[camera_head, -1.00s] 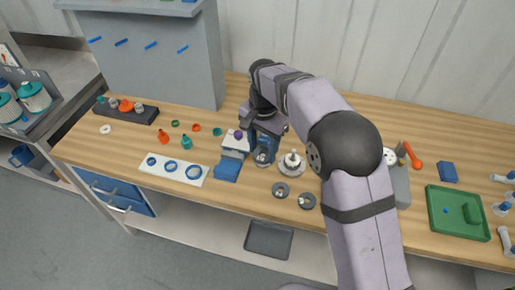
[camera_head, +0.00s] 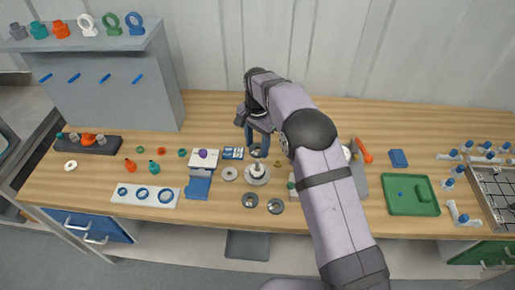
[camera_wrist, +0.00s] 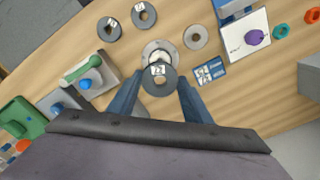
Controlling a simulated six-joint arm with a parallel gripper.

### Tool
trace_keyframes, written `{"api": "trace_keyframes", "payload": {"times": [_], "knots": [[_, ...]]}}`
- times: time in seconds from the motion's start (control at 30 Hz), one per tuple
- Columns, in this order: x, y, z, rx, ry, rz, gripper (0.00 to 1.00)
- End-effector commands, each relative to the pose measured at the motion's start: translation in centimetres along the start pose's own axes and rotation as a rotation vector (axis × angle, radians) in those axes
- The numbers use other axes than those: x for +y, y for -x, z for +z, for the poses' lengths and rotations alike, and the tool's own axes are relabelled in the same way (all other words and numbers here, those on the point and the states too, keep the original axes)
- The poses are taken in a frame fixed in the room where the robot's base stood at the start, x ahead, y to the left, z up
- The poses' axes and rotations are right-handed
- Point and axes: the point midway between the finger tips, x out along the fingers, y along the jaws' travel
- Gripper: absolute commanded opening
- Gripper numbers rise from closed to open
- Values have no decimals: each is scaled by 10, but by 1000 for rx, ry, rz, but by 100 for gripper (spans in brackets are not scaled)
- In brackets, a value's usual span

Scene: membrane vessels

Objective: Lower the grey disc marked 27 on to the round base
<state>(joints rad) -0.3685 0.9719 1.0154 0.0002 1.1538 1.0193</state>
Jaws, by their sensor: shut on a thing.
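My gripper (camera_head: 257,146) is shut on a grey disc (camera_head: 257,153) with a centre hole. In the wrist view my gripper's two blue fingers (camera_wrist: 157,92) flank this disc (camera_wrist: 158,84); its small white label is too small to read surely. The round base (camera_head: 257,175) is a pale metal plate with an upright post at its centre, standing on the table. In the head view the disc appears just behind the post. In the wrist view the disc covers part of the round base (camera_wrist: 149,50). I cannot tell the exact height of the disc above it.
Two other grey discs (camera_head: 250,201) (camera_head: 276,206) lie in front of the base. A pale ring (camera_head: 230,174) lies to its left, near a white box with a purple knob (camera_head: 203,154) and a blue card (camera_head: 233,153). A green tray (camera_head: 410,209) is at right.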

Motion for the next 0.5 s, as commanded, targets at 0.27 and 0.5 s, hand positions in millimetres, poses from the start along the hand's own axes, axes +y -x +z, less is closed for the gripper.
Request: {"api": "trace_keyframes", "payload": {"times": [0.27,0.5], "knots": [[0,-2,0,0,-6,0,23],[0,-10,0,0,-6,0,23]]}}
